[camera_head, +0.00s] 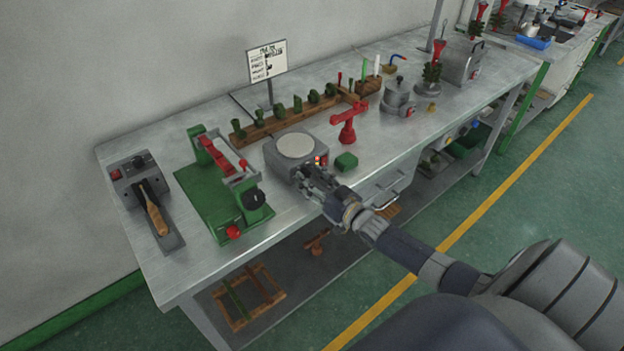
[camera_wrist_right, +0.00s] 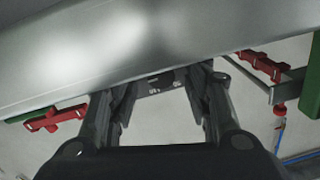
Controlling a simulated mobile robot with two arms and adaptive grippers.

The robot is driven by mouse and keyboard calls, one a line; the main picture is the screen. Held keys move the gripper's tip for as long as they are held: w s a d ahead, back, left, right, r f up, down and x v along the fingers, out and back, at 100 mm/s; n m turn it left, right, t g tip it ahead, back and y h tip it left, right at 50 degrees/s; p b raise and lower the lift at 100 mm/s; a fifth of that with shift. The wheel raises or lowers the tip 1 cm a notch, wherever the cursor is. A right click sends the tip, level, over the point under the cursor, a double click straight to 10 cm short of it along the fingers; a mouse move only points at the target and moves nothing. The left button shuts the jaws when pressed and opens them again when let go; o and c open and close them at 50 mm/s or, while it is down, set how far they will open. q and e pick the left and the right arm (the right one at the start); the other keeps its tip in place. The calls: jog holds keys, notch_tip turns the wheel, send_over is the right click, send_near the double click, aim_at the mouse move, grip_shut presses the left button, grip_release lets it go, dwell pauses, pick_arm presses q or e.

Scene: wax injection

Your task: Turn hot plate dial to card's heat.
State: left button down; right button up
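The hot plate (camera_head: 284,165) is a grey box with a round pale top, standing near the table's front edge. Small lit spots show on its front. The white card (camera_head: 267,61) stands on a post behind it; its lines are too small to read. My right gripper (camera_head: 308,180) is right at the hot plate's front and hides the dial. In the right wrist view my gripper (camera_wrist_right: 160,88) has its fingers apart, on either side of a small dark piece with pale marks (camera_wrist_right: 155,82). I cannot tell whether they touch it. My left gripper is out of view.
A green clamp frame with red bars (camera_head: 215,205) stands left of the hot plate. A small green block (camera_head: 346,161) and a red stand (camera_head: 348,125) are close on its right. A wooden strip with several green pieces (camera_head: 285,121) runs behind. A handled tool (camera_head: 155,215) lies far left.

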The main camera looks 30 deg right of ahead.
jog(key=s+d, duration=0.1)
jog(key=s, duration=1.1)
jog(key=shift+d, duration=0.25)
jog(key=s+a+f+g+h, duration=0.1)
jog(key=s+f+g, duration=0.45)
jog(key=f, duration=0.85)
jog(key=s+a+f+g+h, duration=0.1)
jog(key=s+f+g+h, duration=0.1)
jog(key=s+f, duration=0.9)
jog(key=s+a+f+n+g, duration=0.1)
jog(key=s+a+f+g, duration=0.3)
jog(key=s+a+f, duration=0.3)
jog(key=s+a+f+n+g, duration=0.2)
jog(key=s+a+f+g, duration=0.3)
jog(key=s+f, duration=0.8)
jog(key=s+a, duration=0.2)
jog(key=s, duration=0.2)
jog(key=shift+n+y, duration=0.3)
jog(key=shift+y, duration=0.1)
